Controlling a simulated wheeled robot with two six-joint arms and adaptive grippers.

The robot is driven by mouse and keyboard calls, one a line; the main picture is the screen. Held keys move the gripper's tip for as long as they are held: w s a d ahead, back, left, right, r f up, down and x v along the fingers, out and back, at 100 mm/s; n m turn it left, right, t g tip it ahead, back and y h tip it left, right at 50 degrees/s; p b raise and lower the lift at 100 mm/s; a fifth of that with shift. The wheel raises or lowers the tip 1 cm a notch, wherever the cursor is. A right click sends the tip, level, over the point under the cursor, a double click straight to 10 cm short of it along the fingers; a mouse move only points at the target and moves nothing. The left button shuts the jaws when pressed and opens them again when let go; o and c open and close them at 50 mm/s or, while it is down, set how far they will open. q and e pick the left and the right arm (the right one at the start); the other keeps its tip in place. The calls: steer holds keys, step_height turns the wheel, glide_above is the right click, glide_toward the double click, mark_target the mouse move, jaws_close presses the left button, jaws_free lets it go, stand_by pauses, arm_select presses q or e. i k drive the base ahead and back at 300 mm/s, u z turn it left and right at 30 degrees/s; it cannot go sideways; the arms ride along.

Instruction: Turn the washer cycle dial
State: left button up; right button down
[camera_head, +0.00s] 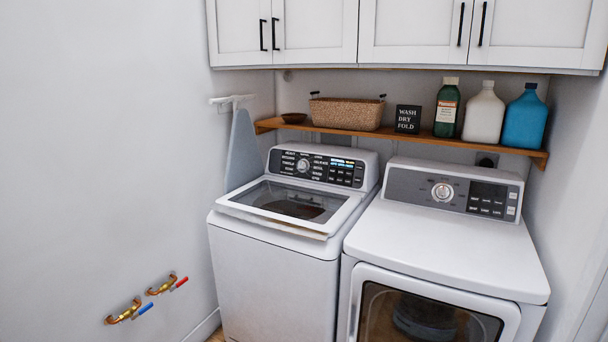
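The washer (275,275) is the white top-loader on the left, with its glass-windowed lid (292,201) shut. Its cycle dial (303,165) is a small round silver knob on the dark control panel (340,172) at the back of the washer. White labels surround the dial, and a lit display sits to its right. The dial's exact pointing is too small to tell. Neither of my grippers is in the head view, and nothing touches the dial.
The dryer (450,245) stands close on the right with its own dial (442,192). A wooden shelf (540,154) above holds a basket (346,113), a sign and bottles. White cabinets (410,30) hang overhead. Valves (125,312) stick out from the left wall.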

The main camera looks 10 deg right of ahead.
mark_target(302, 165)
steer(key=u, duration=0.2)
steer(key=i, duration=3.05)
steer(key=z, duration=2.4)
